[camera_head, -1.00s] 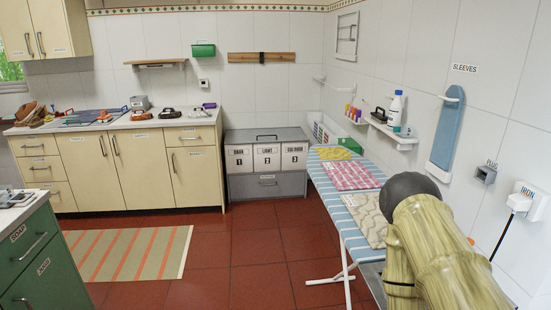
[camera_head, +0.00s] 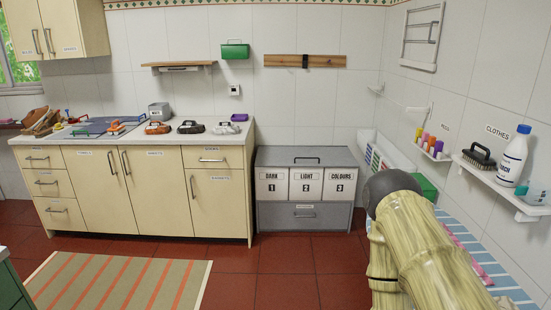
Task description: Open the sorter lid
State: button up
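The sorter (camera_head: 303,217) is a grey box against the back wall, with three white panels marked Dark 1, Light 2 and Colours 3 and a drawer below. Its grey lid (camera_head: 270,156) lies flat and closed on top. A dark bar handle (camera_head: 306,160) stands on the lid. My arm, with bamboo-like links and a dark round joint, fills the lower right, to the right of the sorter and nearer to me. My gripper is not visible in this view.
A cream counter cabinet (camera_head: 140,195) stands left of the sorter. An ironing board (camera_head: 500,275) is at the right, partly behind my arm. A wall shelf (camera_head: 510,192) holds a white bottle and a brush. Red floor in front of the sorter is clear; a striped rug (camera_head: 120,283) lies left.

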aim_at(266, 156)
jog(key=i, duration=4)
jog(key=z, duration=0.15)
